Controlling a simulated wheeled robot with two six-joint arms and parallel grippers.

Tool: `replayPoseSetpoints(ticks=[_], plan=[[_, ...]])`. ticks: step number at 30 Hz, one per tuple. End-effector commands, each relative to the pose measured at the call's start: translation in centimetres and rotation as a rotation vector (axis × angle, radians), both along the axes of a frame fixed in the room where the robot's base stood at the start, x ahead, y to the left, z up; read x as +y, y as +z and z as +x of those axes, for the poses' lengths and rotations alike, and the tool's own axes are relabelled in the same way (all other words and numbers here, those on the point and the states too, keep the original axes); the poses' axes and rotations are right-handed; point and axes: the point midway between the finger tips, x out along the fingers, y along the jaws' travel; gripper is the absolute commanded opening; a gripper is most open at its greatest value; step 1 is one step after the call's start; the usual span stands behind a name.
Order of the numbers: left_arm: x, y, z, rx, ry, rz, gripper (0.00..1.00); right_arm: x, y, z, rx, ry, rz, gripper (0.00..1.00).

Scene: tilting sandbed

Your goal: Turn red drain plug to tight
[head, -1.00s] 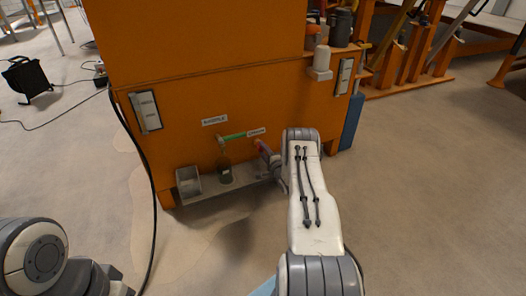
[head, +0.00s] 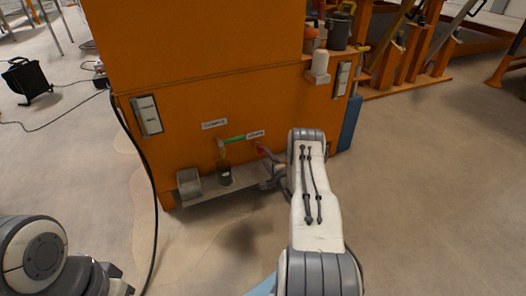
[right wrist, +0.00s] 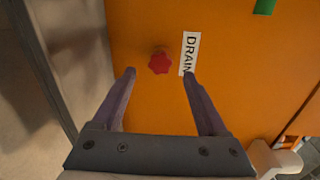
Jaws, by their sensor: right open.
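The red drain plug (right wrist: 159,63) is a small lobed knob on the orange panel, in the upper middle of the right wrist view. The white DRAIN label (right wrist: 189,54) is beside it. My right gripper (right wrist: 158,72) is open, with its fingertips to either side of the plug in that view. In the head view, a bit of the red plug (head: 260,149) shows by my right gripper (head: 268,165), below the DRAIN label. My left gripper is out of view; only part of the left arm shows at lower left.
A green-handled sample valve (head: 232,139) sits left of the plug, under its own label. A black cable (head: 146,170) hangs at the left corner.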

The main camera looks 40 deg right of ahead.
Motion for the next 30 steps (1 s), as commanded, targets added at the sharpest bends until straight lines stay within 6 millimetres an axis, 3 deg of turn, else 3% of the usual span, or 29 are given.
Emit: replayPoseSetpoints(ticks=[1, 3, 10, 30], plan=[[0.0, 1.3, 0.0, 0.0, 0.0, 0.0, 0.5, 0.2, 0.6, -1.2, 0.003, -0.004, 0.005, 0.76], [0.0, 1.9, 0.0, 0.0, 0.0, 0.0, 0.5, 0.5, 0.6, -2.5, 0.004, -0.003, 0.004, 0.76], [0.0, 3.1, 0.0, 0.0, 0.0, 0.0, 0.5, 1.2, 0.5, -5.5, 0.003, -0.002, 0.004, 0.76], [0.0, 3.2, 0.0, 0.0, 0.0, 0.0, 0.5, 1.3, 0.4, -6.0, 0.001, -0.001, 0.001, 0.76]])
